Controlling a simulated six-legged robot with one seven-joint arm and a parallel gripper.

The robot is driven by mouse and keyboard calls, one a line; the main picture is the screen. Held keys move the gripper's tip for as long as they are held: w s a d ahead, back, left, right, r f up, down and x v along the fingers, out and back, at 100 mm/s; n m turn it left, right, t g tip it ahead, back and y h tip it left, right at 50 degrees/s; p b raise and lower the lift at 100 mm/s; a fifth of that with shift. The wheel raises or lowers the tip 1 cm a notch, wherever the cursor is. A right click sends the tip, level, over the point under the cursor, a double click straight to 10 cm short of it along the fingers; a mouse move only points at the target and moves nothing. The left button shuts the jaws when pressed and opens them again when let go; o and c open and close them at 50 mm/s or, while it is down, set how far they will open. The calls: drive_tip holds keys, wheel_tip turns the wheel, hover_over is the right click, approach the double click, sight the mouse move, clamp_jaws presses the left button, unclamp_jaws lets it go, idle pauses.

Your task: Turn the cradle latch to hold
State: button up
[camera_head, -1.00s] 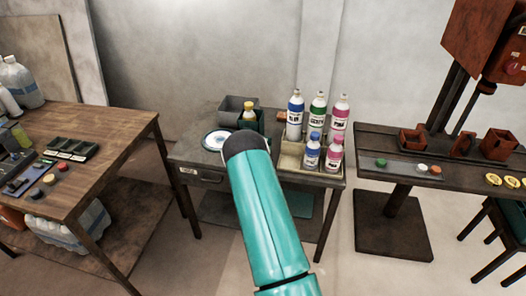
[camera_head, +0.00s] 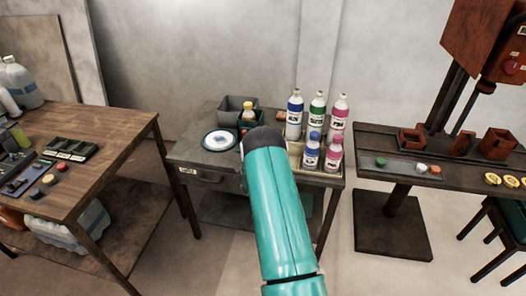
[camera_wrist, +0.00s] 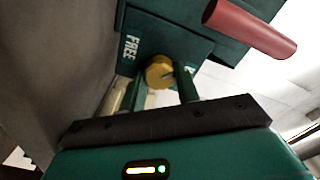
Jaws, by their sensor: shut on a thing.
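The cradle (camera_wrist: 195,40) shows in the wrist view as a dark green block with the word FREE on its left side. A yellow round latch knob (camera_wrist: 160,70) with a slot sits on its face. My gripper (camera_wrist: 161,86) is shut on this knob, one finger on each side. Part of a second label shows by the right finger, mostly hidden.
A red cylindrical handle (camera_wrist: 250,28) juts out near the cradle in the wrist view. In the head view, several bottles (camera_head: 317,115) stand to the right on the grey table (camera_head: 200,152). A white dish (camera_head: 219,140) lies left of my arm, and a grey bin (camera_head: 232,105) stands behind.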

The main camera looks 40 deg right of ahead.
drive_tip(key=m, duration=0.4)
drive_tip(key=shift+m, duration=0.3)
drive_tip(key=shift+f+m, duration=0.1)
drive_tip(key=shift+m, duration=1.5)
drive_tip(key=o, duration=1)
drive_tip(key=shift+c, duration=0.2)
drive_tip(key=v, duration=1.4)
